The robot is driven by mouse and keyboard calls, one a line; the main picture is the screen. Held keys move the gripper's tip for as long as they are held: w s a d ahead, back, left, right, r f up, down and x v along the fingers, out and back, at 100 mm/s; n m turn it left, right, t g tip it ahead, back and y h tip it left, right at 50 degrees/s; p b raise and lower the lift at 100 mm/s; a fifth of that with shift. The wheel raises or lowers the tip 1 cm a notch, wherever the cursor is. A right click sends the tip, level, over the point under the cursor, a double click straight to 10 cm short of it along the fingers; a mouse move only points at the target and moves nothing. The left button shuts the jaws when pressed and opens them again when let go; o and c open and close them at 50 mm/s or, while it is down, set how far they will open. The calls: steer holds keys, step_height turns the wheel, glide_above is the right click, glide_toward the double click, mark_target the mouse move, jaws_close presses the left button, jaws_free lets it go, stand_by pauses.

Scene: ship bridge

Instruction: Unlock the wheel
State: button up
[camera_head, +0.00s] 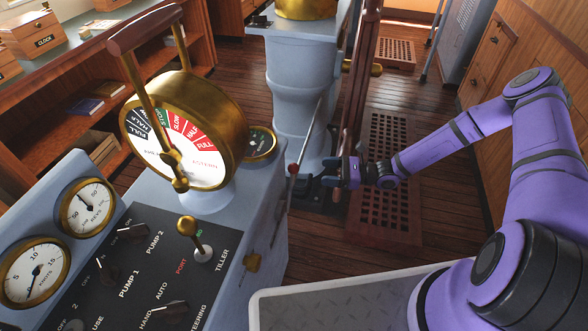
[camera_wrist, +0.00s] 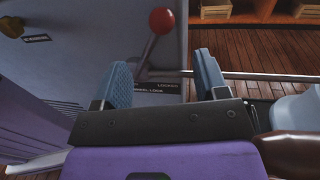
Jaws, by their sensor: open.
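The wheel lock lever has a red ball knob, seen in the wrist view (camera_wrist: 162,20) on a thin metal rod that leans up and right from its base. The small red knob also shows in the head view (camera_head: 293,169). A dark plate (camera_wrist: 168,87) by its base reads "LOCKED" and "WHEEL LOCK". My gripper (camera_wrist: 162,68) is open and empty, its blue fingers on either side of the rod's lower part in the picture; I cannot tell if they touch it. In the head view my gripper (camera_head: 326,176) is low, right of the knob. The wooden wheel (camera_head: 360,85) is seen nearly edge-on.
A pale blue pedestal (camera_head: 298,105) stands behind the lever. The console (camera_head: 150,260) with gauges, switches and the brass telegraph (camera_head: 190,125) fills the left. A wooden floor grating (camera_head: 385,200) lies beneath my arm. A thin metal rod (camera_wrist: 255,76) crosses right of my fingers.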

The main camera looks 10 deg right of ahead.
mark_target(294, 167)
steer(key=x, duration=1.1)
steer(key=shift+w+d+f, duration=0.1)
steer(key=shift+f, duration=0.05)
jaws_close()
